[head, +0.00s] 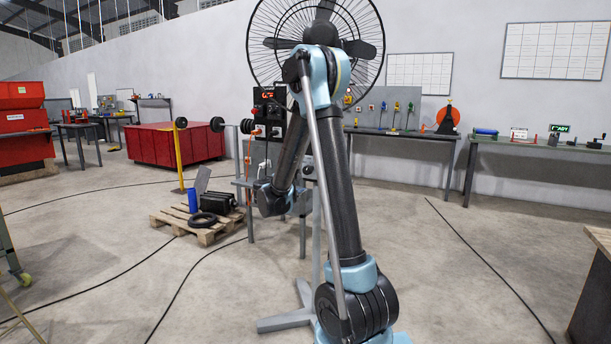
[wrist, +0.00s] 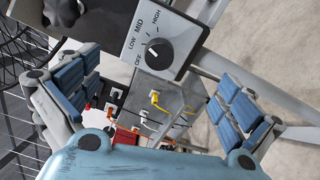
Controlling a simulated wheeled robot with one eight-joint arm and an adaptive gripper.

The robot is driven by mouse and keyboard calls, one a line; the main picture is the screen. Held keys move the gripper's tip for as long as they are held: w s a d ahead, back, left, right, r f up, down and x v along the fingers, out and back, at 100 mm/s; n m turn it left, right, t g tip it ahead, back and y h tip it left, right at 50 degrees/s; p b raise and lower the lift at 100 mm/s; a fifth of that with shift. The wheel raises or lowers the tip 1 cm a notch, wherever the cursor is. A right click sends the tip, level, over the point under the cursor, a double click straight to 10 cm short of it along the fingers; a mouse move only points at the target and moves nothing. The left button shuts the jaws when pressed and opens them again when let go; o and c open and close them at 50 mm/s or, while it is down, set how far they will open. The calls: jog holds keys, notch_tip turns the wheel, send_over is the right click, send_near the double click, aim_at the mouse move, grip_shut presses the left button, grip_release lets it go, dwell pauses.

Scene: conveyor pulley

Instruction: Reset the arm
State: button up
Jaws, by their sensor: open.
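My gripper (wrist: 150,92) is open and empty in the wrist view, with blue-padded fingers wide apart at left and right. A grey box with a black rotary knob (wrist: 158,52) marked OFF, LOW, MID and HIGH shows beyond and above the gap between the fingers. I see no contact between the fingers and the knob. In the head view my arm is raised and folded in the middle, and its wrist end (head: 283,198) hangs low left of the main link. The fingers there are too small and covered to make out.
A large black fan (head: 365,22) stands behind my arm. A wooden pallet (head: 205,232) with a bottle, a ring and a black part lies to the left. Workbenches (head: 550,148) line the back wall. Cables cross the floor; open floor (head: 450,260) shows at right.

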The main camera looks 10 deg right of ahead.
dwell(0.3)
jog(key=s+d+f+m+g+y, duration=0.15)
jog(key=s+d+m+g, duration=0.35)
jog(key=s, duration=0.6)
jog(key=s+d+f+m+g+y, duration=0.1)
jog(key=s+d+f+m+g, duration=0.15)
jog(key=s+d, duration=0.7)
jog(key=s+a+f+m+g+y, duration=0.1)
jog(key=s+a+f+y, duration=0.1)
jog(key=s, duration=0.7)
jog(key=s+a+f+m+g+y, duration=0.2)
jog(key=s+a+f, duration=0.3)
jog(key=s, duration=0.5)
jog(key=s+a+f+m+g+y, duration=0.1)
jog(key=s+a+f+y, duration=0.3)
jog(key=s, duration=0.5)
jog(key=shift+s+m+g, duration=0.35)
jog(key=shift+s+m, duration=0.05)
jog(key=shift+m, duration=0.25)
